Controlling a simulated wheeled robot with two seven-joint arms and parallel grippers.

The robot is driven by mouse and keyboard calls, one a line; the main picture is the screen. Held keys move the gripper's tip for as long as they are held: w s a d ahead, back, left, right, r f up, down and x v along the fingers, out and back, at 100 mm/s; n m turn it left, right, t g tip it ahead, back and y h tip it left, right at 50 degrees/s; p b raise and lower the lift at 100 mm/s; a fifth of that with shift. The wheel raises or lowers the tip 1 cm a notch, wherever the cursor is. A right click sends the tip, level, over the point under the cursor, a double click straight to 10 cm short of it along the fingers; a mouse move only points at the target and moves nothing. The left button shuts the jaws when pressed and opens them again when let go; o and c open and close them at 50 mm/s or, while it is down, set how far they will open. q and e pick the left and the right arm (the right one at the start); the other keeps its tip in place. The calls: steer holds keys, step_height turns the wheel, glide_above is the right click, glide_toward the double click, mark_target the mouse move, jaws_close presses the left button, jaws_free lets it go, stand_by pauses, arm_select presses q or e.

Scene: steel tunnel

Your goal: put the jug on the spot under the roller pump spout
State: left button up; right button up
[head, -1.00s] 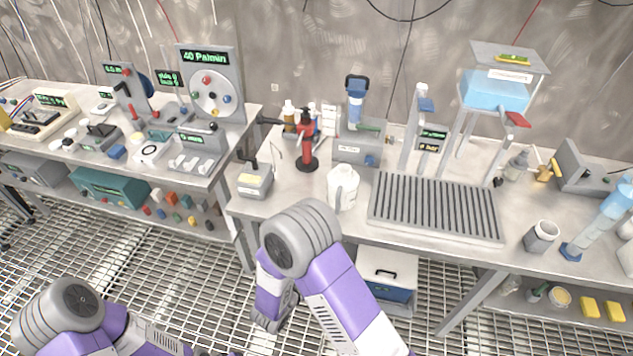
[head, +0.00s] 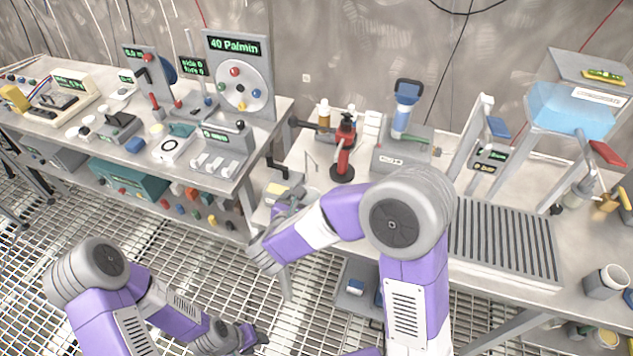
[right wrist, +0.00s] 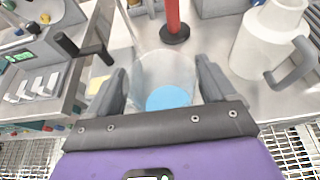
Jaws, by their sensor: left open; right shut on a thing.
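My right gripper (head: 286,198) is shut on a clear vessel (right wrist: 165,70) with pale blue at its bottom, between both fingers in the right wrist view. No handle shows on it; I cannot tell whether it is the task's jug. A white jug (right wrist: 268,42) with a grey handle stands on the bench to its right; my right arm hides it in the head view. A grey box with a black crank (head: 278,188) and a thin bent tube (head: 312,160) are near my right gripper; I cannot tell whether they are the roller pump. My left gripper (head: 252,338) is open, low over the floor grating.
A red hand pump (head: 343,150) stands behind the right gripper. A blue-topped device (head: 405,110) and a slatted drain tray (head: 505,240) are to the right. The left bench holds a disc panel (head: 240,85) and switches. A gap separates the benches.

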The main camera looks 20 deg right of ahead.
steer(key=r+b+x, duration=0.1)
steer(key=x, duration=0.7)
steer(key=shift+w+d+r, duration=0.2)
steer(key=shift+w+r, duration=0.15)
steer(key=shift+w, duration=0.05)
steer(key=shift+f, duration=0.1)
steer(key=shift+f+b, duration=0.15)
steer(key=shift+b, duration=0.2)
steer(key=o, duration=1.3)
